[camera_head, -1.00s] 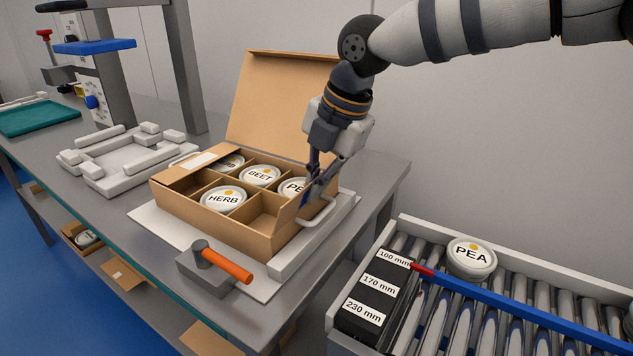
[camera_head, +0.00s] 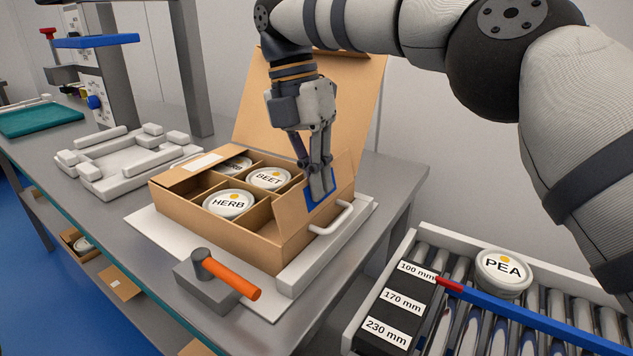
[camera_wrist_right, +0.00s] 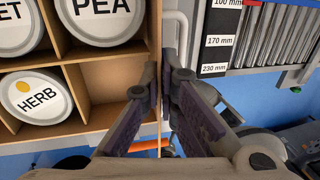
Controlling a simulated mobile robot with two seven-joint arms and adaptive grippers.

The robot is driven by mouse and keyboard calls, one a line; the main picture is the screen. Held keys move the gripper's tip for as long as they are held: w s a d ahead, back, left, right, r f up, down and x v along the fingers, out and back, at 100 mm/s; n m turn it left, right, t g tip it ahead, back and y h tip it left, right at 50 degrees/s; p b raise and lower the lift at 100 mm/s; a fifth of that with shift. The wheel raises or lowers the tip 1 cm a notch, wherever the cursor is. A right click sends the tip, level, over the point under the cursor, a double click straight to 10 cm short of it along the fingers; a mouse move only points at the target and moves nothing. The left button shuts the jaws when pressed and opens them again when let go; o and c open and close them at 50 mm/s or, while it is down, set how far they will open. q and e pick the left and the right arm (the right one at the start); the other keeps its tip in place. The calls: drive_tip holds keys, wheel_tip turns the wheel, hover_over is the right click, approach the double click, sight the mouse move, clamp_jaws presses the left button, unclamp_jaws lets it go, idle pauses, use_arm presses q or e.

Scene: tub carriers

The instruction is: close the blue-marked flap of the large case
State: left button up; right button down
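The large case (camera_head: 210,225) is an open cardboard box on the bench, its big lid (camera_head: 350,100) standing up at the back. The blue-marked flap (camera_head: 291,214) stands roughly upright along the case's right side. Its blue mark (camera_head: 312,199) shows around my fingers. My right gripper (camera_head: 319,190) points down at this flap, a finger over the blue mark. In the right wrist view its fingertips (camera_wrist_right: 160,82) are close together with the flap's thin edge between them. My left gripper is not in view.
Jars marked HERB (camera_head: 230,204), BEET (camera_head: 269,179) and PEA (camera_wrist_right: 103,12) sit in the case's compartments. A metal handle (camera_head: 333,220) is beside the flap. A roller conveyor (camera_head: 468,325) stands at right.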

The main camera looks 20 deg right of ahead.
drive_tip(key=shift+f, duration=0.1)
idle(0.3)
drive_tip(key=c, duration=1.9)
unclamp_jaws()
